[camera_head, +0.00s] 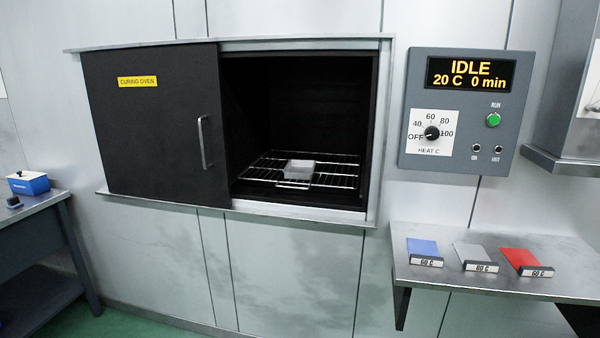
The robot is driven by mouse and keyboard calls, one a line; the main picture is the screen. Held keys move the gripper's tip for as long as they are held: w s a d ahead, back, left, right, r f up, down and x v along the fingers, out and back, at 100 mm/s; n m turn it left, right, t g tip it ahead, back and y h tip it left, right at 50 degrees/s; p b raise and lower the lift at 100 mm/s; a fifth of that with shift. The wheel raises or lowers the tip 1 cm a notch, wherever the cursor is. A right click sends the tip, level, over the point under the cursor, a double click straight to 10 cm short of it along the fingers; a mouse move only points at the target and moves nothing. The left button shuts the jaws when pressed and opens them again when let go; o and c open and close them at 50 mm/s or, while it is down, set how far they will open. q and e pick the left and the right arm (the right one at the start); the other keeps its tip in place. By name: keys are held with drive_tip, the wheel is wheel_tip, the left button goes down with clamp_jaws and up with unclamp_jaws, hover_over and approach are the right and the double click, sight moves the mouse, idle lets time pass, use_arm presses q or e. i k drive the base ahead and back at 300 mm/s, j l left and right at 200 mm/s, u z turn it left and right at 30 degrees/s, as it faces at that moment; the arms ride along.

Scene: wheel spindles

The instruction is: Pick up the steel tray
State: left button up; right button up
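A small pale grey, open-topped tray (299,169) sits on the wire rack (258,173) inside the oven, near the rack's front middle. It looks like the steel tray, but I cannot tell its material for sure. A flat grey plate (473,252) with a label in front lies on the right-hand shelf, between a blue plate (422,247) and a red plate (517,257). Neither of my grippers is in view.
The curing oven's dark sliding door (150,130) covers the left half; the right half is open. The control panel (460,115) reads IDLE, 20 C, 0 min. The metal shelf (440,282) juts out at right. A bench (30,222) with a blue box (28,184) stands left.

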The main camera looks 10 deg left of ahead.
sight(302, 170)
drive_tip(key=i+j+z, duration=0.15)
drive_tip(key=i, duration=0.35)
drive_tip(key=i+j+z, duration=0.1)
drive_tip(key=i+j, duration=0.25)
drive_tip(key=i, duration=0.15)
